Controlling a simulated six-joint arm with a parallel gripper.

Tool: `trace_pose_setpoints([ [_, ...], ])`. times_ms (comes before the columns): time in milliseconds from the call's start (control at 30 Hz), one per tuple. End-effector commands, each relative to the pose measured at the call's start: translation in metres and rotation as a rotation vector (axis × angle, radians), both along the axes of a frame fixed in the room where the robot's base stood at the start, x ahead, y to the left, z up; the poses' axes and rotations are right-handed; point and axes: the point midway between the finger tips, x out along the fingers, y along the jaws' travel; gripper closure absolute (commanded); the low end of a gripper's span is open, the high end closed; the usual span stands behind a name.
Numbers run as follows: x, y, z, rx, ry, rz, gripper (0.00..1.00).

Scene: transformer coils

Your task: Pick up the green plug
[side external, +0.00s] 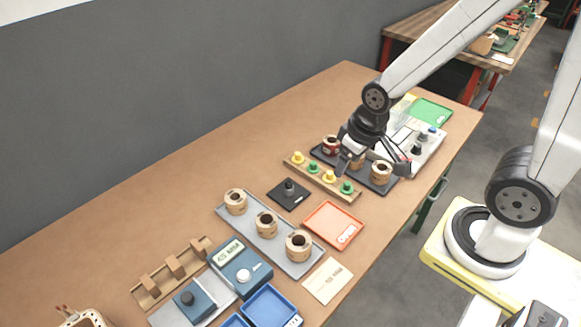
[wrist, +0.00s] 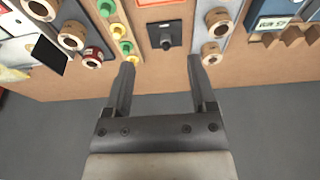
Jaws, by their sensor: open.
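Two green plugs stand in a wooden strip (side external: 320,179) with two yellow plugs, in alternating order. One green plug (side external: 346,187) is at the strip's near right end; the other green plug (side external: 313,166) sits between the yellow plug (side external: 297,157) and the yellow plug (side external: 329,177). In the wrist view, a green plug (wrist: 106,8) is at the top edge, and the other green plug (wrist: 127,47) is near the left finger. My gripper (side external: 373,168) is open and empty, above the dark coil tray beside the strip. It also shows in the wrist view (wrist: 161,63).
Coils stand on a dark tray (side external: 377,188) under my gripper and on a grey tray (side external: 270,250). A black pad with a peg (side external: 289,188) and an orange tray (side external: 333,224) lie near the strip. Blue boxes (side external: 240,265) are at the front.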

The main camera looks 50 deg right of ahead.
Motion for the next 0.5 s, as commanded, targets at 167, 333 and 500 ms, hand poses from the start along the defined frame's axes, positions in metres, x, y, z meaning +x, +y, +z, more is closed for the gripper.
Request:
trace_pose_setpoints([
  [167,0.007,-0.002,-0.001,0.007,0.007,-0.037,0.28],
  [333,0.027,-0.009,-0.005,0.027,0.029,-0.151,0.28],
  [500,0.058,-0.022,-0.014,0.058,0.062,-0.341,0.28],
])
